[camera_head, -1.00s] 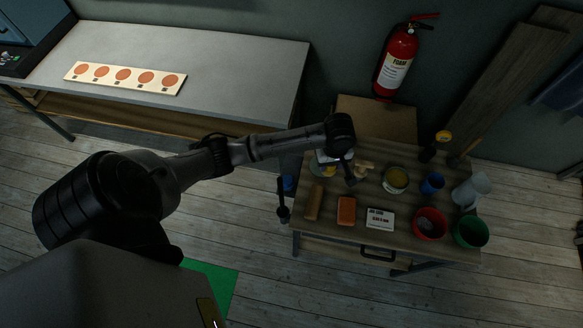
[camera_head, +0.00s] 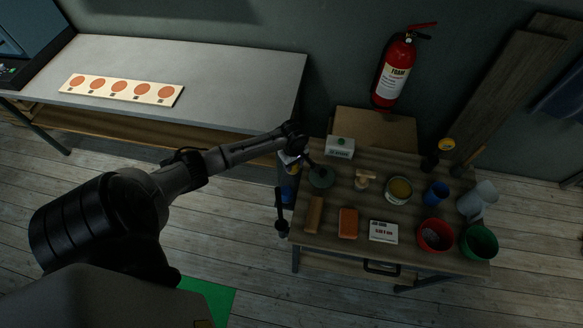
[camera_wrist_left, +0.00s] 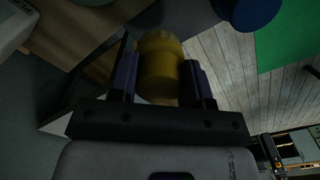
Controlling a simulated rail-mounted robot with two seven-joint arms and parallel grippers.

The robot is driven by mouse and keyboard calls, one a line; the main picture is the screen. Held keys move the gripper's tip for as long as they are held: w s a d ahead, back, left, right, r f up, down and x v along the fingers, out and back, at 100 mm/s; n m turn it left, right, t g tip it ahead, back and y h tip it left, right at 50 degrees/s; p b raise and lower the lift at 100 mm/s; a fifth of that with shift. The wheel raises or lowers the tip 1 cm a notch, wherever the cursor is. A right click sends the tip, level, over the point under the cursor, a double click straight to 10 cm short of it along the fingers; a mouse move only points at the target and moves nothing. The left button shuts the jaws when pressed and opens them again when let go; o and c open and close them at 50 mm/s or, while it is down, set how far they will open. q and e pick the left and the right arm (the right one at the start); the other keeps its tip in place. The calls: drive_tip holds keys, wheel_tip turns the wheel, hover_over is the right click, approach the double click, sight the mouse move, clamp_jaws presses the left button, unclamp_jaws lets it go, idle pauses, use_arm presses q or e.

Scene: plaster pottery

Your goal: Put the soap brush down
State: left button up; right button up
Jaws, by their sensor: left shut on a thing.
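My left gripper (camera_head: 293,160) is at the left edge of the wooden table, beside a round dark green dish. It is shut on the soap brush, of which a yellow, rounded part (camera_wrist_left: 160,68) shows between the two fingers in the left wrist view. The rest of the brush is hidden, and in the head view it is small and dark. The brush appears held in the air, apart from the tabletop. The green dish (camera_head: 321,178) lies on the table just right of the gripper. My right gripper is out of view.
The wooden table (camera_head: 336,246) carries a white box (camera_head: 341,147), a beige wooden piece (camera_head: 365,179), a brown block (camera_head: 314,214), an orange block (camera_head: 348,222), a bowl (camera_head: 399,190) and several cups. A blue container (camera_head: 288,190) is at its left side. The grey bench (camera_head: 220,75) is mostly clear.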

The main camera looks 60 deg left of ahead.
use_arm(q)
drive_tip(key=shift+s+a+f, duration=0.1)
drive_tip(key=shift+a+f, duration=0.15)
drive_tip(key=shift+a, duration=0.15)
drive_tip(key=shift+f, duration=2)
drive_tip(key=shift+f, duration=0.15)
drive_tip(key=o, duration=0.8)
drive_tip(key=shift+o, duration=0.2)
wheel_tip(320, 180, up, 12)
drive_tip(key=shift+r+p, duration=0.1)
drive_tip(key=shift+p, duration=0.45)
